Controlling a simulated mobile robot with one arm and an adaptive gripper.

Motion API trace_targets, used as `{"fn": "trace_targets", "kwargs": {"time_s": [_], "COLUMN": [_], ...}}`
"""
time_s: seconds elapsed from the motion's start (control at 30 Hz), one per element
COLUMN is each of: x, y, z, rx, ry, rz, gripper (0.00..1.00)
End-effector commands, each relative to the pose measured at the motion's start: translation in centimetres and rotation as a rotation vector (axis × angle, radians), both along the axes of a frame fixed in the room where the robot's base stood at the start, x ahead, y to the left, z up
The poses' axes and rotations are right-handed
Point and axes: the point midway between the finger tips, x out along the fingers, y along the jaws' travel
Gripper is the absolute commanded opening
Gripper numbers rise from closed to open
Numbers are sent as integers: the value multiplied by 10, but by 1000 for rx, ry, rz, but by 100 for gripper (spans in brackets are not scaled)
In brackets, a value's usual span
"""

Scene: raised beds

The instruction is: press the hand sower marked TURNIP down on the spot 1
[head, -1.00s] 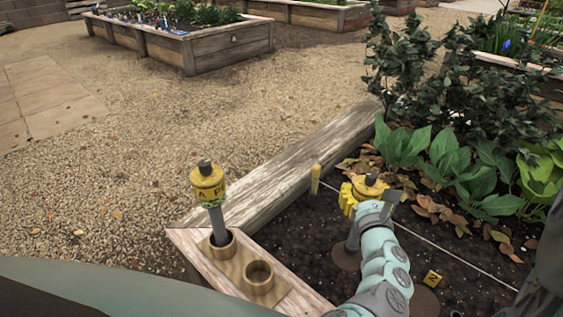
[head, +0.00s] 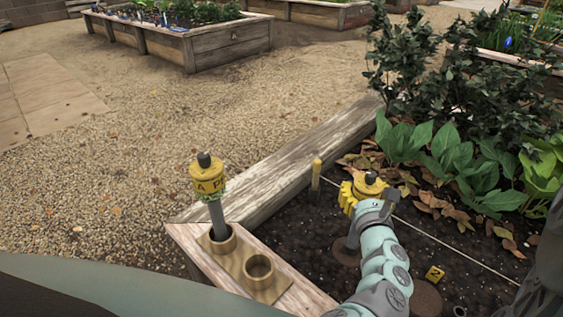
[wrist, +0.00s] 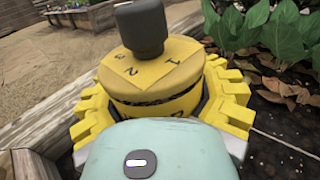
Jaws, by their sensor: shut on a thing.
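My gripper (head: 366,196) is shut around the yellow head of a hand sower (head: 371,184), which has a dark knob on top. In the wrist view the same sower (wrist: 150,75) shows small numbers on its sloped top, with my yellow fingers on both sides. Its name label is mostly hidden by my gripper. Its grey shaft stands upright over a round brown spot (head: 346,250) in the soil; my arm hides much of it, and I cannot tell whether the tip touches. Another round spot (head: 427,296) lies nearer, beside a yellow tag marked 2 (head: 434,273).
A second yellow sower (head: 208,182), its label partly readable, stands in one cup of a two-cup holder on the bed's wooden corner. The other cup (head: 258,268) is empty. A yellow-topped stake (head: 316,178) holds a string across the soil. Leafy plants (head: 450,150) stand behind.

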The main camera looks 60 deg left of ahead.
Motion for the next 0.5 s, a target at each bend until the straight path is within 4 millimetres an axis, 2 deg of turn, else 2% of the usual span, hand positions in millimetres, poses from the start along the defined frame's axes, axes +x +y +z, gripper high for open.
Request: {"fn": "trace_targets", "kwargs": {"time_s": [0.5], "x": [1], "y": [-1], "z": [-5], "rx": [2], "ry": [-1], "rz": [-3], "gripper": [21]}}
